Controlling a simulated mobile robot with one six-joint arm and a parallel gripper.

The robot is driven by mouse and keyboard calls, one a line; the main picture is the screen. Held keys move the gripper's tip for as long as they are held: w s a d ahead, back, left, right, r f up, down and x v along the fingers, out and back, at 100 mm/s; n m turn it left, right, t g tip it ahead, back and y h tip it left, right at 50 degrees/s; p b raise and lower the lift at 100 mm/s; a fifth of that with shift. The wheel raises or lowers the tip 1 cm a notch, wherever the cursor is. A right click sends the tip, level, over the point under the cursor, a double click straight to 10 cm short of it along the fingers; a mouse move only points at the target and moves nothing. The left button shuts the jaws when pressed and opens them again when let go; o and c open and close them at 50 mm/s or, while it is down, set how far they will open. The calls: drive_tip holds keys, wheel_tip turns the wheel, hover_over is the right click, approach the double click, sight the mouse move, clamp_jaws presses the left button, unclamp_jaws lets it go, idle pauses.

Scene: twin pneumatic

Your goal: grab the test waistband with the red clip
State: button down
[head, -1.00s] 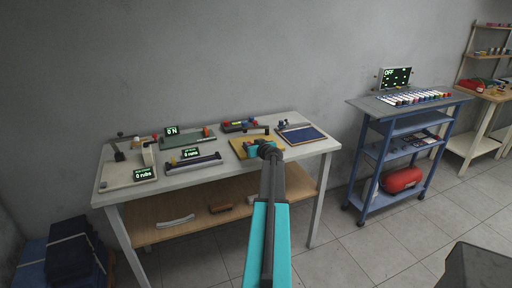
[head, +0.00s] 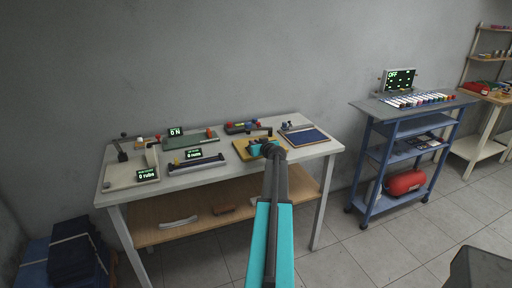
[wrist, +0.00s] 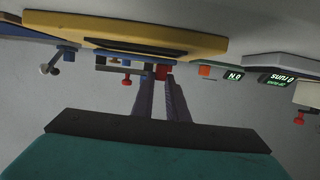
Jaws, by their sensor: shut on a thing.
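My gripper (wrist: 160,88) has its two dark fingers close together at the yellow board (wrist: 100,35), which looks inverted in the wrist view. A small red piece, apparently the red clip (wrist: 161,72), shows between the fingertips, and the fingers are shut on it. In the head view my gripper is over the right side of the yellow board (head: 241,147), and my arm hides the held piece. I cannot make out the test waistband for certain.
A blue board (head: 306,137) lies right of the yellow one on the white table (head: 233,167). Left are a grey fixture (head: 195,163) and a green board (head: 199,139). A blue cart (head: 375,127) with an OFF display (head: 400,79) stands right. Floor between is clear.

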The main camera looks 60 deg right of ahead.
drive_tip(key=shift+r, duration=0.35)
drive_tip(key=shift+s+r+b, duration=0.25)
drive_tip(key=shift+r+b, duration=0.3)
drive_tip(key=shift+r, duration=0.2)
drive_tip(key=s+a+r+b, duration=0.1)
drive_tip(key=s+b, duration=0.3)
drive_tip(key=s, duration=1.1)
drive_tip(key=shift+s+r, duration=0.3)
drive_tip(key=shift+a, duration=0.1)
